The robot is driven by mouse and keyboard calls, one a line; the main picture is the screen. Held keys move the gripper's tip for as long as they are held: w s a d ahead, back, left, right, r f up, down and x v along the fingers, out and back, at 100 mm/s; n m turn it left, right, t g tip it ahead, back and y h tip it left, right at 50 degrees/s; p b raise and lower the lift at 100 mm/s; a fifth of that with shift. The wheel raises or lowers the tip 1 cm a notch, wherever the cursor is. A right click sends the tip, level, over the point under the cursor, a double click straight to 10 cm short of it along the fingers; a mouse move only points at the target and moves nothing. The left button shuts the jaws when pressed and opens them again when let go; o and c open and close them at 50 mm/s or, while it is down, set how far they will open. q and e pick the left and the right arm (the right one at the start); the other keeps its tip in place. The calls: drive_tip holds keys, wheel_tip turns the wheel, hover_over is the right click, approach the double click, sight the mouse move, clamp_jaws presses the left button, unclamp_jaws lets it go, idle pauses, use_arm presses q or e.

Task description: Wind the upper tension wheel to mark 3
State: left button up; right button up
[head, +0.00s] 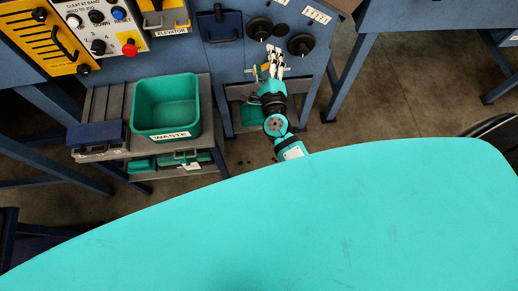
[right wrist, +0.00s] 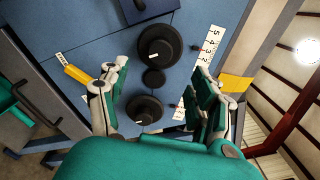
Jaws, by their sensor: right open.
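Two black round wheels are on the blue panel. In the head view one wheel (head: 259,28) is left of my right gripper (head: 277,50) and the other wheel (head: 300,44) is right of it. In the right wrist view one wheel (right wrist: 160,45) is beyond the fingertips, and another wheel (right wrist: 145,112) lies between the spread fingers. Each carries a small white mark. A white scale strip (right wrist: 208,48) with several numerals stands beside the farther wheel. I cannot tell which wheel is the upper one. My right gripper is open and holds nothing. My left gripper is out of view.
A green waste bin (head: 166,105) stands on a slatted stand at left. A control box (head: 100,22) with knobs and a red button is at upper left. A small black knob (right wrist: 154,77) sits between the wheels, and a yellow handle (right wrist: 78,73) is left of them.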

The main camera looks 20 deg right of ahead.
drive_tip(key=b+v, duration=0.1)
drive_tip(key=v, duration=0.7)
drive_tip(key=s+a+f+n+g+y, duration=0.1)
drive_tip(key=f+n, duration=0.3)
drive_tip(key=f, duration=0.4)
drive_tip(key=s+a+f+n+g+y, duration=0.2)
drive_tip(key=f+n, duration=0.3)
drive_tip(key=f, duration=0.3)
drive_tip(key=s+a+f+n+g+y, duration=0.2)
drive_tip(key=s+f+n, duration=0.2)
drive_tip(key=f, duration=0.4)
drive_tip(key=shift+a+f+n+y, duration=0.3)
drive_tip(key=shift+a+n, duration=0.1)
drive_tip(key=shift+n, duration=0.3)
drive_tip(key=s+d+f+n+g, duration=0.2)
drive_tip(key=s+f+n+g, duration=0.5)
drive_tip(key=s+f, duration=0.85)
drive_tip(key=s+d+f+n+g, duration=0.2)
drive_tip(key=s+d+f+n, duration=0.1)
drive_tip(key=s, duration=0.5)
drive_tip(key=s+d+f+n+g+h, duration=0.1)
drive_tip(key=s+d+f+n, duration=0.3)
drive_tip(key=s, duration=0.4)
drive_tip(key=shift+s+d+f+n+g, duration=0.2)
drive_tip(key=shift+s+d+n+g, duration=0.2)
drive_tip(key=shift+n+g, duration=0.35)
